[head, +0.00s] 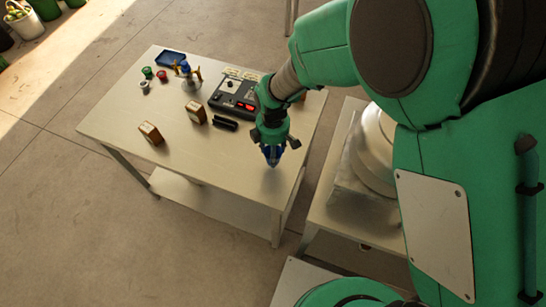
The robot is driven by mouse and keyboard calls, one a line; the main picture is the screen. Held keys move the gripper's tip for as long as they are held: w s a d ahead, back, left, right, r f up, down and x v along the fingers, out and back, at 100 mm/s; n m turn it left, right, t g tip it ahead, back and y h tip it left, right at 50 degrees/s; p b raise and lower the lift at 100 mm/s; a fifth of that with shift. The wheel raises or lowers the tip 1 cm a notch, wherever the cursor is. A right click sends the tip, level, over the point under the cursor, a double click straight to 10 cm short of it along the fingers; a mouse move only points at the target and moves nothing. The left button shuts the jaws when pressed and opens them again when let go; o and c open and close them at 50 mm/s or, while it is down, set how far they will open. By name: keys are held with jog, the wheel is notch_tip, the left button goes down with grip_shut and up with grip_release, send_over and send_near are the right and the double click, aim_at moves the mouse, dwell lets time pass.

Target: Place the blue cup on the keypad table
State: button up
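My gripper (272,142) is over the front right part of the keypad table (215,165), pointing down. A small blue cup (272,155) is between its fingers, and the gripper looks shut on it. The fingers hide part of the cup. The cup appears to be above the tabletop; the exact gap is hard to tell. The keypad device (236,95), dark with red lit displays, sits on the table behind and left of my gripper.
Two wooden blocks (196,113) (151,133), a black bar (225,124), small cups (147,72), a blue-and-gold object (186,69) and a blue tray (170,58) stand on the table. The table's front is bare. A side table (325,215) with a whitish round object (373,145) stands right.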

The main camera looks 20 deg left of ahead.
jog(key=shift+f, duration=1.8)
jog(key=shift+f, duration=0.15)
jog(key=o, duration=0.9)
notch_tip(320, 180, up, 12)
jog(key=shift+r+p, duration=0.2)
jog(key=shift+p, duration=0.15)
